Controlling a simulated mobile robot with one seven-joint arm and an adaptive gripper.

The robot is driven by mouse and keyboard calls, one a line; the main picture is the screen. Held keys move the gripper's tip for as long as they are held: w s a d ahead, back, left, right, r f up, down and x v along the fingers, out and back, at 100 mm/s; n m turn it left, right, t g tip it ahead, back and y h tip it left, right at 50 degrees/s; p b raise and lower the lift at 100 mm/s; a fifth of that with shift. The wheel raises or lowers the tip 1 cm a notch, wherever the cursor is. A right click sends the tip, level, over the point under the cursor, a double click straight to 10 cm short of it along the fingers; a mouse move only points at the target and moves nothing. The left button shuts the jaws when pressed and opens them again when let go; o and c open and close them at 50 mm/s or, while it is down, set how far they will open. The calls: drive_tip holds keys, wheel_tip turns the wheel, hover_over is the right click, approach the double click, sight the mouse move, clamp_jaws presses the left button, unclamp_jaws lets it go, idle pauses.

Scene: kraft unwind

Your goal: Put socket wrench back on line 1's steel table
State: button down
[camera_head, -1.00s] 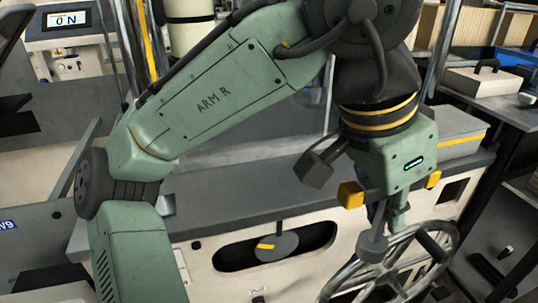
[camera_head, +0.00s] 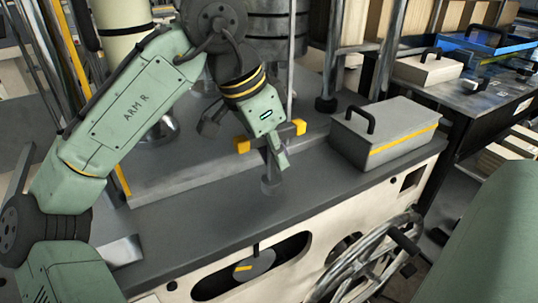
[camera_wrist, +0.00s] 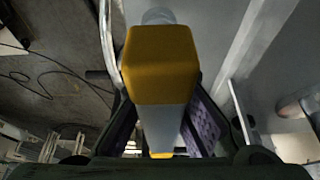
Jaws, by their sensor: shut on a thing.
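The socket wrench (camera_head: 243,144) is a grey T-shaped tool with yellow ends on its crossbar and a grey shaft pointing down to a round socket. My gripper (camera_head: 277,152) is shut on its crossbar, between the yellow ends. In the head view the wrench appears in front of the machine's dark grey top; the exact gap below the socket is unclear. In the wrist view a yellow end (camera_wrist: 160,62) fills the centre, with the grey bar running down between the fingers. A dark table (camera_head: 482,98) stands at the right back; no label shows whether it is line 1's.
A grey case with a yellow stripe (camera_head: 383,137) sits on the machine top (camera_head: 200,205) right of my gripper. A spoked handwheel (camera_head: 365,262) projects from the front. The right-back table holds a pale box (camera_head: 428,70) and a blue tray (camera_head: 478,40). Upright posts stand behind.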

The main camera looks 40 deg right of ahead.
sight(269, 164)
drive_tip(key=shift+w+d, duration=0.2)
drive_tip(key=shift+w, duration=0.5)
drive_tip(key=f, duration=0.1)
drive_tip(key=w+f+p, duration=0.1)
drive_tip(key=shift+d+f, duration=0.1)
drive_tip(key=shift+f, duration=0.75)
drive_tip(key=shift+f, duration=0.1)
drive_tip(key=shift+f, duration=0.1)
drive_tip(key=c, duration=1.7)
unclamp_jaws()
